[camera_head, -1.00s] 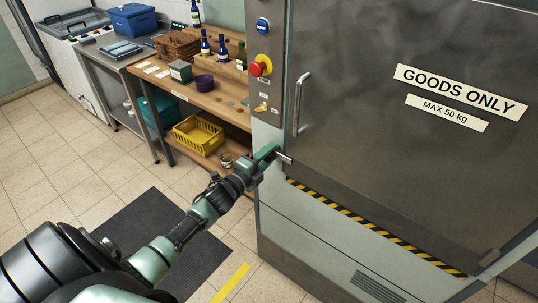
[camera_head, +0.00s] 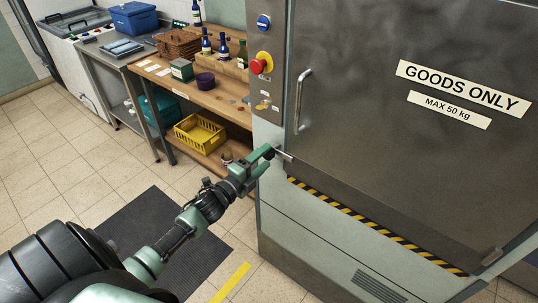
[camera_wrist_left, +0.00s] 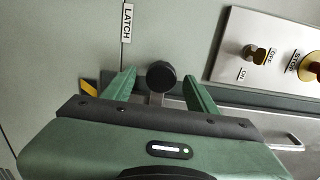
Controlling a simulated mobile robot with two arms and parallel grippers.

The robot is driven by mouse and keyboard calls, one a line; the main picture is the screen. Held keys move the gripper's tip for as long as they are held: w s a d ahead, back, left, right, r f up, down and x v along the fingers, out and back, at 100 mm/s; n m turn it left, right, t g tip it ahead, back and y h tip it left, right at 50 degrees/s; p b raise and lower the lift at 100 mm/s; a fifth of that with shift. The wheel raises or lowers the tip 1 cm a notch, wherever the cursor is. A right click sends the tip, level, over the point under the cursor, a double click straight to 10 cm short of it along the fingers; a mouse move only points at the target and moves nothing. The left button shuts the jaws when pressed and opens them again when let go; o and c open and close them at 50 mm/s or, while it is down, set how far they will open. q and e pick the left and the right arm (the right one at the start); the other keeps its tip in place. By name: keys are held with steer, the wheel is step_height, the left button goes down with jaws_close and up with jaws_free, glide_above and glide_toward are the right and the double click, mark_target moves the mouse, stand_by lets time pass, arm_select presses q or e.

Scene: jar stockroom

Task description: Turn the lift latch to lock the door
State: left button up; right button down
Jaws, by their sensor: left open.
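The lift door (camera_head: 400,130) is a grey metal panel and looks shut, with a long vertical handle (camera_head: 301,100). The latch (camera_head: 284,156) shows as a short, pale bar at the door's lower left edge. In the left wrist view its round black knob (camera_wrist_left: 161,75) sits on a short metal stem, near a LATCH label (camera_wrist_left: 127,24). My left gripper (camera_head: 264,160) is open beside the latch. In the left wrist view its two green fingers (camera_wrist_left: 161,88) stand on either side of the knob, with gaps visible. My right gripper is not in view.
A control panel with a red stop button (camera_head: 257,66) is above the latch, beside the door. A wooden bench (camera_head: 205,92) with bottles and a yellow basket (camera_head: 200,134) stands to the left. A dark mat (camera_head: 160,235) lies on the tiled floor.

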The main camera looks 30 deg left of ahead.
mark_target(266, 156)
arm_select(q)
steer(key=shift+s+a, duration=0.15)
steer(key=shift+s, duration=1.9)
steer(key=shift+f, duration=0.1)
